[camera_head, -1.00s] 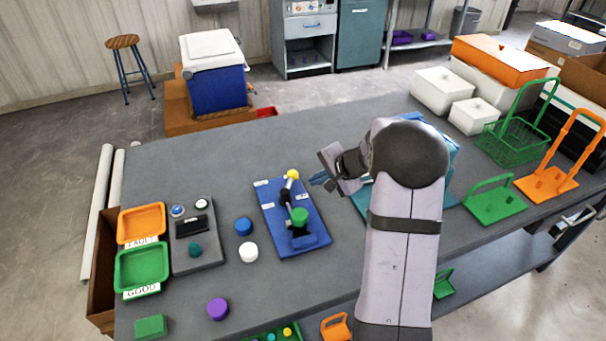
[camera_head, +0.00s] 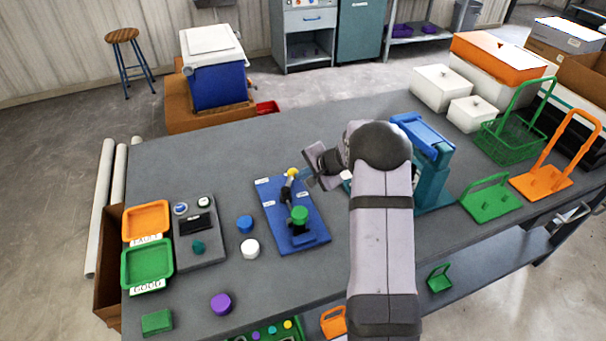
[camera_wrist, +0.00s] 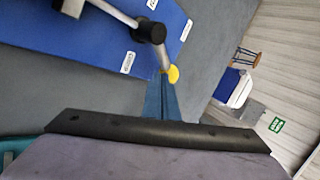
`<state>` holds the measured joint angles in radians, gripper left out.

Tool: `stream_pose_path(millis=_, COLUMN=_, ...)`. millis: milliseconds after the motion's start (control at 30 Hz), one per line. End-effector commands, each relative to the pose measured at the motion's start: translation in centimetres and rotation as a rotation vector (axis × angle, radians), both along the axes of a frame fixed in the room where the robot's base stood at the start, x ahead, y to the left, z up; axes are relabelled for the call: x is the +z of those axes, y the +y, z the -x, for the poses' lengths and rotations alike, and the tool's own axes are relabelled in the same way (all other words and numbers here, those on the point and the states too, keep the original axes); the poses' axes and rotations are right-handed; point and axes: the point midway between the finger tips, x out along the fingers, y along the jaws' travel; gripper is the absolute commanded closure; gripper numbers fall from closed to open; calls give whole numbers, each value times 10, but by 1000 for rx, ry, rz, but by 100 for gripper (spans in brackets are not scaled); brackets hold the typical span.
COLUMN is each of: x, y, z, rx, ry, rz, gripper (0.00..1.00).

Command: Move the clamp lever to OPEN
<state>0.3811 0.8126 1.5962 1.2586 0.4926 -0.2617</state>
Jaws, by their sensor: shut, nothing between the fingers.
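The blue clamp board (camera_head: 311,235) lies on the grey table. It also fills the upper left of the wrist view (camera_wrist: 60,40). The clamp lever (camera_head: 287,186) stands on it, a metal rod with black joints and a yellow knob (camera_head: 292,173). In the wrist view the knob (camera_wrist: 173,75) is at the rod's end. A green cap (camera_head: 299,214) sits at the near end of the clamp. My gripper (camera_head: 306,181) is shut and empty, just right of the knob. Its blue fingers (camera_wrist: 162,98) overlap the knob's edge in the wrist view; contact cannot be told.
White labels (camera_wrist: 128,62) on the board are too small to read. Blue and white pucks (camera_head: 249,249) and a grey control box (camera_head: 205,250) stand to the left. A blue-teal machine (camera_head: 432,185) stands right, behind my arm. Table behind the board is clear.

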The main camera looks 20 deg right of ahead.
Motion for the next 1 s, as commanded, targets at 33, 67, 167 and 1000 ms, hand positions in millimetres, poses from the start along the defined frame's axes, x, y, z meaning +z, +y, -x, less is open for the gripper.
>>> stream_pose_path(millis=33, x=0, y=0, z=0, rx=0, ry=0, rz=0, gripper=100)
stream_pose_path(millis=67, x=0, y=0, z=0, rx=0, ry=0, rz=0, gripper=100)
stream_pose_path(millis=167, x=0, y=0, z=0, rx=6, ry=0, rz=0, gripper=100)
stream_pose_path(millis=1000, x=-1, y=4, z=-10, rx=153, ry=-1, rz=0, gripper=100)
